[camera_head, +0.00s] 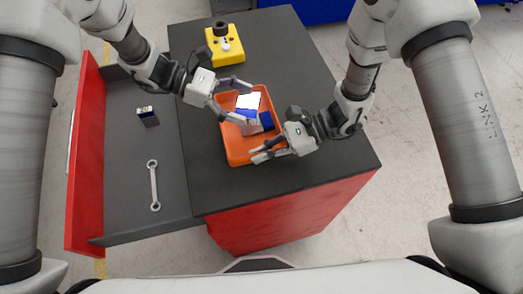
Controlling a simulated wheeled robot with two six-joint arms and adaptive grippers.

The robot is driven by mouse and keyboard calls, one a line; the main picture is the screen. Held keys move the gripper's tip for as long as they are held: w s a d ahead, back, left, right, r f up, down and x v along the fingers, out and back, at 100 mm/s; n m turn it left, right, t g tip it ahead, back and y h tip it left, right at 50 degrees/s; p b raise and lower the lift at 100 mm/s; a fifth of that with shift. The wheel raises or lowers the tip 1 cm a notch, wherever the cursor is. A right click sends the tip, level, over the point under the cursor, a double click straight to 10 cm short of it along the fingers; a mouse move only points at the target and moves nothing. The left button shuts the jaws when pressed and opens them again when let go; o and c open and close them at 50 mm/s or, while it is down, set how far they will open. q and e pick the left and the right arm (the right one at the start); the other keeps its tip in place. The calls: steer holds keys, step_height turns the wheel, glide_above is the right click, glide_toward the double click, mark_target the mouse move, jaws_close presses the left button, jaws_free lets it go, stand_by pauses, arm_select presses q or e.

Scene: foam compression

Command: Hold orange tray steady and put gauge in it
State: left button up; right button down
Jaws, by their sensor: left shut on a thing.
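The orange tray (233,152) sits on the dark top of the red cabinet. My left gripper (245,101) is over the tray, shut on a block with a white top and a blue side (249,101), which I take for the gauge. Whether this block touches the tray floor is hidden. My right gripper (256,154) is at the tray's near right wall, its two fingers slightly apart by the rim. I cannot see whether they touch the wall. A blue piece (266,120) and a grey piece lie in the tray, partly covered.
A yellow device with a black knob (227,49) stands at the back of the cabinet top. The open red drawer (84,160) at left holds a dark block marked 20 (147,116) and a wrench (154,186). The front of the cabinet top is clear.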

arm_select(q)
steer(key=shift+f, duration=2.6)
steer(key=o, duration=1.4)
steer(key=shift+c, duration=0.2)
steer(key=v, duration=1.2)
